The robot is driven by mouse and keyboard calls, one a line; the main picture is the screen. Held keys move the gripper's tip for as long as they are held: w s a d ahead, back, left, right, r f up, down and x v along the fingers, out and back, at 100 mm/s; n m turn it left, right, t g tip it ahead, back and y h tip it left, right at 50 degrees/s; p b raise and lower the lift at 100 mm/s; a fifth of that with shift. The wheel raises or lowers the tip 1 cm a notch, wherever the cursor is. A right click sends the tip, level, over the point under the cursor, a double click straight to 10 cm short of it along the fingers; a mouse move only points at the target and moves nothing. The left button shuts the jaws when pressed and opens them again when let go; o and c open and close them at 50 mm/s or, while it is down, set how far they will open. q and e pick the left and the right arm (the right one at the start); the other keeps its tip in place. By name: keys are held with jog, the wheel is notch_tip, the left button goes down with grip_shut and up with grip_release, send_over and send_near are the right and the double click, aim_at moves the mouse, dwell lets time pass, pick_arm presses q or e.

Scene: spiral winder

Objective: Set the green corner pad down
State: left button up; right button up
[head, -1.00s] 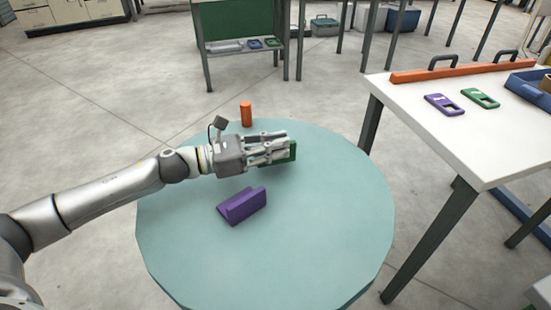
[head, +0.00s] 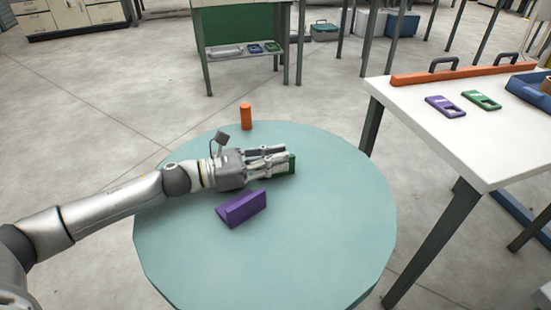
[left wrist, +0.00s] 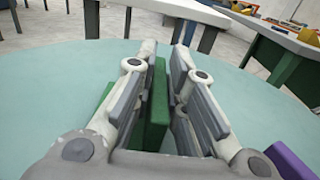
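The green corner pad (head: 291,163) is at the fingertips of my left gripper (head: 268,158), over the upper middle of the round teal table (head: 320,235). In the left wrist view, the pad's upright green plate (left wrist: 157,108) stands between the two fingers, which are shut on it. More green shows behind the left finger. The pad is at or very close to the tabletop; its lower edge is hidden, so I cannot tell whether it touches. My right gripper is not in view.
A purple corner pad (head: 242,208) lies on the table just below my left gripper. An orange cylinder (head: 246,116) stands near the far edge. The table's right and front are clear. A white table (head: 480,140) with flat purple and green pieces stands at the right.

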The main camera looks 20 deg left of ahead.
pick_arm(q)
jog(key=shift+o, duration=1.4)
jog(key=shift+r, duration=0.1)
jog(key=shift+r, duration=0.1)
jog(key=v, duration=0.2)
jog(key=shift+s+a+f, duration=0.2)
jog(key=shift+a+f, duration=0.05)
jog(key=v, duration=0.7)
jog(key=shift+r, duration=0.1)
jog(key=shift+v, duration=1.15)
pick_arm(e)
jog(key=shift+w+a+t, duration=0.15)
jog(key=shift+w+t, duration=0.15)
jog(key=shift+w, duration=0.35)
pick_arm(q)
jog(key=shift+r, duration=0.1)
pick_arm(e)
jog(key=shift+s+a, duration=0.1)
